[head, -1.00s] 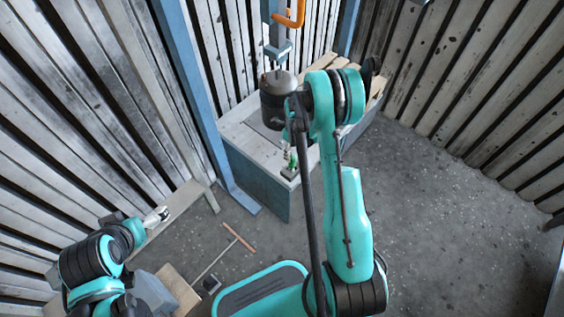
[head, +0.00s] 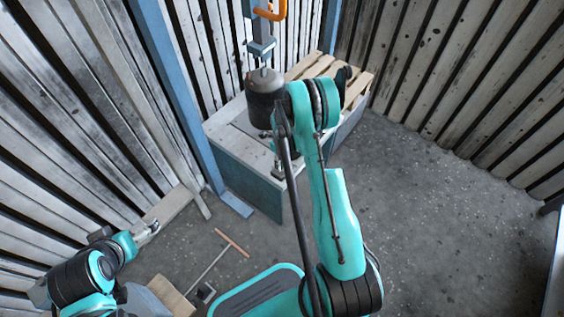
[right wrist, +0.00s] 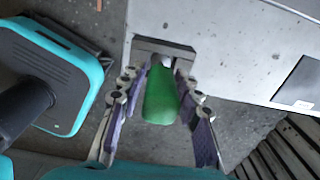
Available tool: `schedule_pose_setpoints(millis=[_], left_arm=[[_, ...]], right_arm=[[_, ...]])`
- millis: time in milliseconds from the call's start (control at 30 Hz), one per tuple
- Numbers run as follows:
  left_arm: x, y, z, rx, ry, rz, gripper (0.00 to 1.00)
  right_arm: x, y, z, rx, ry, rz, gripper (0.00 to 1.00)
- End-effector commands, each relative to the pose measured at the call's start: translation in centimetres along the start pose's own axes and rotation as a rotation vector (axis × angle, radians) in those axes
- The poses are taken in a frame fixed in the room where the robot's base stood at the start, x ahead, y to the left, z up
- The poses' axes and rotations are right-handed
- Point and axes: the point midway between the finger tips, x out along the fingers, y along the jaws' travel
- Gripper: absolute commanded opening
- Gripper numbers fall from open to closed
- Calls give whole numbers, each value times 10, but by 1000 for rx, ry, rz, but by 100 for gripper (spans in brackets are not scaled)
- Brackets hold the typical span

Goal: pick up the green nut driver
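The green nut driver (right wrist: 161,95) shows in the right wrist view, its thick green handle lying lengthwise between the two fingers of my right gripper (right wrist: 164,76). In the head view, my right gripper (head: 275,150) is beside the bench front and no green shows there. My left gripper (head: 149,230) is low at the left, away from the bench; its fingers are too small to judge.
The pale bench (head: 225,133) carries a dark cylindrical housing (head: 265,98) beneath an orange-handled blue press (head: 262,30). A wooden slatted crate (head: 340,77) stands behind. A T-shaped rod (head: 212,262) lies on the floor. The floor at right (head: 440,200) is clear.

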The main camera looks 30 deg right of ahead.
Motion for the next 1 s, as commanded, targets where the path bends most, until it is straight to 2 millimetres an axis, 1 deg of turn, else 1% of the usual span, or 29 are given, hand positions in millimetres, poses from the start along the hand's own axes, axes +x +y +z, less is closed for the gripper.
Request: schedule_pose_setpoints(millis=[33,67,100,433,567,667,733,867,900,1000], left_arm=[[0,0,0,0,0,0,100],[0,0,0,0,0,0,100],[0,0,0,0,0,0,100],[0,0,0,0,0,0,100],[-2,0,-1,0,0,0,100],[-6,0,-4,0,0,0,100],[-11,0,-8,0,0,0,100],[-21,0,-15,0,0,0,100],[-23,0,-16,0,0,0,100],[-30,0,-21,0,0,0,100]], right_arm=[[0,0,0,0,0,0,13],[0,0,0,0,0,0,5],[0,0,0,0,0,0,0],[0,0,0,0,0,0,0],[-5,0,0,0,0,0,0],[-14,0,0,0,0,0,0],[-24,0,0,0,-1,0,0],[-49,0,-1,0,-1,0,0],[-52,0,-12,3,-1,0,0],[-66,0,-37,4,-1,0,0]])
